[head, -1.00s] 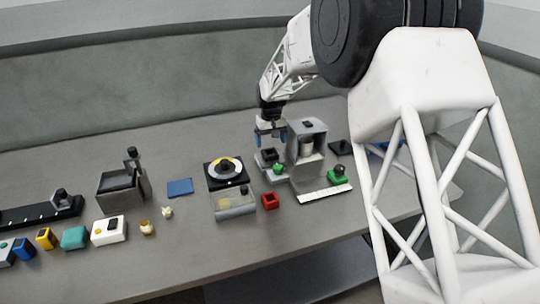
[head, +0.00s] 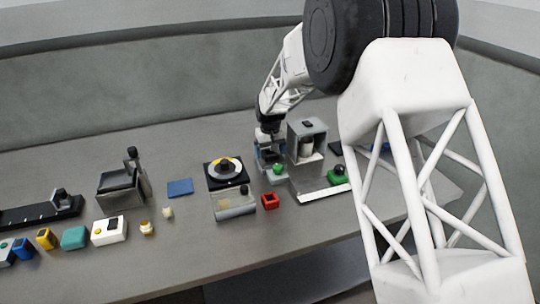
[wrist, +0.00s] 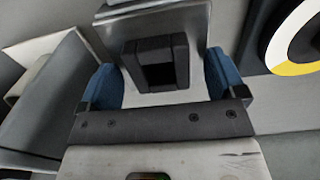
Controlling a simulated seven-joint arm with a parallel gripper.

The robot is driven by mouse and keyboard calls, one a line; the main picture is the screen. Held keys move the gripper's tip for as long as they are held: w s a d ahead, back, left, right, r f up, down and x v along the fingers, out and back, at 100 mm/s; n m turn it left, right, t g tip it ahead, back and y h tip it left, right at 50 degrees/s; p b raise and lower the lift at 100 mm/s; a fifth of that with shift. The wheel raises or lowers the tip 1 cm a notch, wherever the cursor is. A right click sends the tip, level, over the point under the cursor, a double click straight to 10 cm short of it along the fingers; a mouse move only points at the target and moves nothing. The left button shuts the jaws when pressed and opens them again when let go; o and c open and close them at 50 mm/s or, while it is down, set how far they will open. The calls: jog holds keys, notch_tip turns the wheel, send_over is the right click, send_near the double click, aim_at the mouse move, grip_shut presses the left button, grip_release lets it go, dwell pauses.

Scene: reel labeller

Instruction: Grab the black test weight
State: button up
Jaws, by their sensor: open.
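A black block with a darker square middle, which looks like the test weight (wrist: 155,44), sits on a pale metal plate (wrist: 198,22) in the wrist view. My gripper (wrist: 160,78) is open, with one blue finger to each side of the block. Gaps show between the block and both fingers, so it is not clasped. In the head view my gripper (head: 269,153) is low at the small grey device left of the upright grey housing (head: 320,132). The block is hidden there behind the fingers.
The upright housing stands close to the right of my gripper. A black turntable with a white and yellow reel (head: 214,170) is to the left.

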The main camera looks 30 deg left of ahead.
jog(key=shift+c, duration=0.4)
jog(key=c, duration=1.1)
jog(key=shift+r, duration=0.2)
jog(key=shift+r, duration=0.55)
notch_tip(320, 180, up, 2)
jog(key=shift+r, duration=0.1)
jog(key=s+d, duration=0.3)
jog(key=s, duration=0.1)
jog(key=s+d+r, duration=0.1)
jog(key=s+d, duration=0.2)
jog(key=s, duration=0.1)
jog(key=s+d, duration=0.3)
jog(key=s, duration=0.1)
jog(key=shift+s+d+r, duration=0.2)
jog(key=shift+s+d, duration=0.15)
